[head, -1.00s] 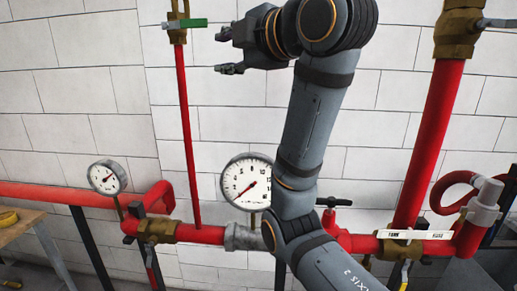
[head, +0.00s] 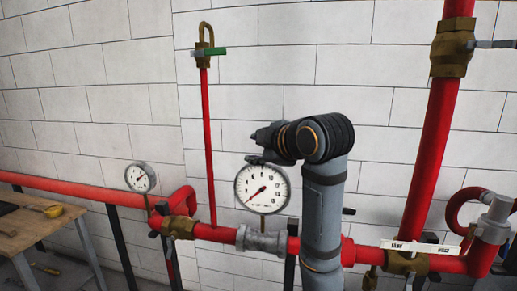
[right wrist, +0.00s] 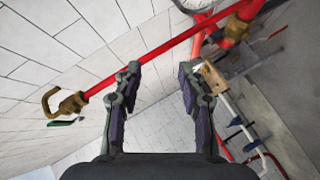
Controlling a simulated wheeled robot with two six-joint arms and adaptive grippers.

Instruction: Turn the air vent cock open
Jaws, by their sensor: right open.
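The air vent cock (head: 205,62) is a brass fitting with a hooked spout on top of a thin vertical red pipe (head: 207,140). Its green lever (head: 213,51) points sideways to the right, across the pipe. In the right wrist view the brass cock (right wrist: 72,103) is at the left, with the green lever (right wrist: 65,122) beside it. My right gripper (right wrist: 160,70) is open and empty; the red pipe crosses beyond its fingertips. In the head view my right gripper (head: 258,142) is below and right of the cock, apart from it, its fingers partly hidden. My left gripper is out of view.
A large white gauge (head: 262,190) shows just below my right gripper, and a smaller gauge (head: 140,178) is further left. A thick red riser (head: 432,140) with a brass valve (head: 453,48) stands right. A wooden table (head: 32,226) is at far left. The wall around the cock is clear.

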